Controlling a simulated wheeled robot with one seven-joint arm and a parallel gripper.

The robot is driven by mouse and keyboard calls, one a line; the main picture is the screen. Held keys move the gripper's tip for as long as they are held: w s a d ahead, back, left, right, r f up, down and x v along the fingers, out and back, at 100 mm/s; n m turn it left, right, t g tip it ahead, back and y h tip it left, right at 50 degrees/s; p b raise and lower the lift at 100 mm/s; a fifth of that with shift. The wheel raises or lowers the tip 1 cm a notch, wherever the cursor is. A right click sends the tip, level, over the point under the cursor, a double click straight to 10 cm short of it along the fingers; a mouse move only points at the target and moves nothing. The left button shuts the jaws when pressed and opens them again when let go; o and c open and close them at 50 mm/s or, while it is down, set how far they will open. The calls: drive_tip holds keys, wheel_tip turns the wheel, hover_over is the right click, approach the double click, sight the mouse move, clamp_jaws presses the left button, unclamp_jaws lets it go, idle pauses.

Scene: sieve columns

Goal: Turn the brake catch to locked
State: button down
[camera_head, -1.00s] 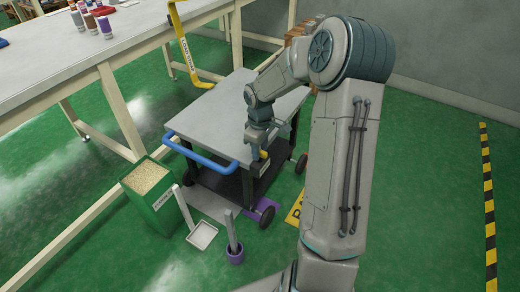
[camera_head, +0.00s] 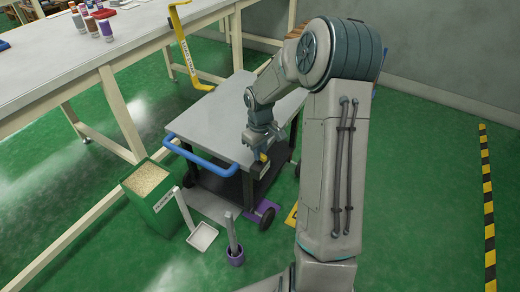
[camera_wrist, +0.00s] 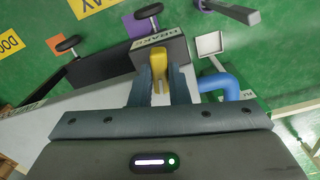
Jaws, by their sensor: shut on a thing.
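The yellow brake catch (camera_wrist: 156,62) sits on a dark block labelled BRAKE (camera_wrist: 165,42) at the side of the grey-topped trolley (camera_head: 215,122). In the wrist view my gripper (camera_wrist: 158,78) has a finger on each side of the catch, shut on it. The catch points down the picture, between the fingers. In the head view my gripper (camera_head: 263,148) is at the trolley's right edge, and only a small bit of the catch (camera_head: 264,157) shows below it. The rest of the catch is hidden there, and I cannot read its lock marking.
The trolley's blue handle (camera_head: 200,157) is left of my gripper. A green bin (camera_head: 150,195), a white dustpan (camera_head: 202,236) and a purple holder (camera_head: 235,256) stand in front. A long workbench (camera_head: 60,65) is at the left.

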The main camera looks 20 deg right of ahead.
drive_tip(key=m+p, duration=0.1)
drive_tip(key=m, duration=0.3)
drive_tip(key=shift+r+m, duration=0.1)
drive_tip(key=shift+m, duration=0.2)
drive_tip(key=m+p, duration=0.1)
drive_tip(key=m, duration=0.2)
drive_tip(key=shift+m, duration=0.4)
drive_tip(key=m+p, duration=0.1)
drive_tip(key=m, duration=0.3)
drive_tip(key=shift+p, duration=0.3)
drive_tip(key=shift+m+p, duration=0.5)
drive_tip(key=shift+m, duration=1)
drive_tip(key=c, duration=1.4)
unclamp_jaws()
